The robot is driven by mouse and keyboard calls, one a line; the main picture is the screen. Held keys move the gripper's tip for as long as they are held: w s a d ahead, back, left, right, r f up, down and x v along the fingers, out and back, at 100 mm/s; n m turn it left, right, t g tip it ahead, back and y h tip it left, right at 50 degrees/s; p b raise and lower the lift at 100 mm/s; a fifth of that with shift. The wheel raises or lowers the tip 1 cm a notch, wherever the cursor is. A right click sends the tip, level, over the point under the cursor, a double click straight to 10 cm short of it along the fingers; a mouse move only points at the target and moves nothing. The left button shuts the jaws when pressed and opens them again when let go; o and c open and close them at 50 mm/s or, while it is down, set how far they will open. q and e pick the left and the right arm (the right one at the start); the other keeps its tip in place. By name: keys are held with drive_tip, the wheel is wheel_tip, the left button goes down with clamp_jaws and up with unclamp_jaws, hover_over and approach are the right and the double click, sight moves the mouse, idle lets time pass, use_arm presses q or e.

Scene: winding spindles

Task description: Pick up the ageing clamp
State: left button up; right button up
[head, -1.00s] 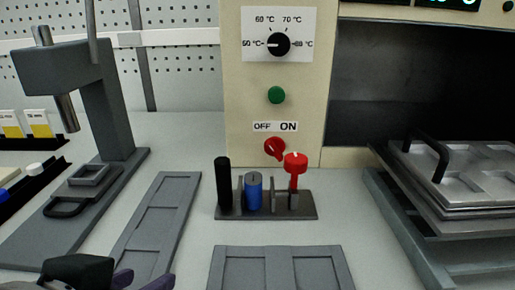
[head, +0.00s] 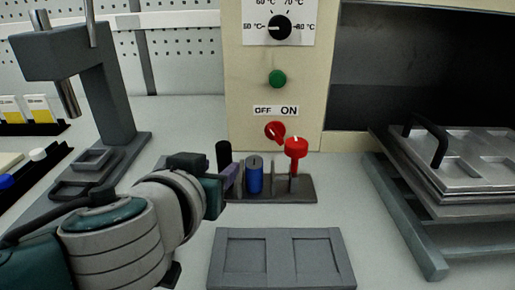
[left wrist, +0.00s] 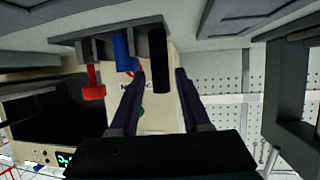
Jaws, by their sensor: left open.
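A dark rack (head: 300,190) on the bench holds a black upright rod (head: 223,154), a blue cylinder (head: 254,175) and a red T-topped tool (head: 296,148). No label shows which of them is the ageing clamp. My left gripper (head: 230,178) is at the rack's left end, by the black rod, and its wrist hides part of the rod. In the left wrist view the black rod (left wrist: 160,60) stands between the two open fingers, with the blue cylinder (left wrist: 122,50) just outside one finger and the red tool (left wrist: 93,85) farther off. My right gripper is not in view.
A grey two-pocket tray (head: 282,262) lies in front of the rack. A panel with a dial (head: 280,27) and a red switch (head: 274,130) rises behind it. A grey press (head: 100,90) stands at left. Metal plates with a black handle (head: 428,140) are at right.

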use_arm(q)
drive_tip(key=shift+b+x, duration=0.3)
drive_tip(key=shift+x, duration=1)
drive_tip(key=shift+c, duration=0.2)
clamp_jaws()
drive_tip(key=shift+r, duration=0.1)
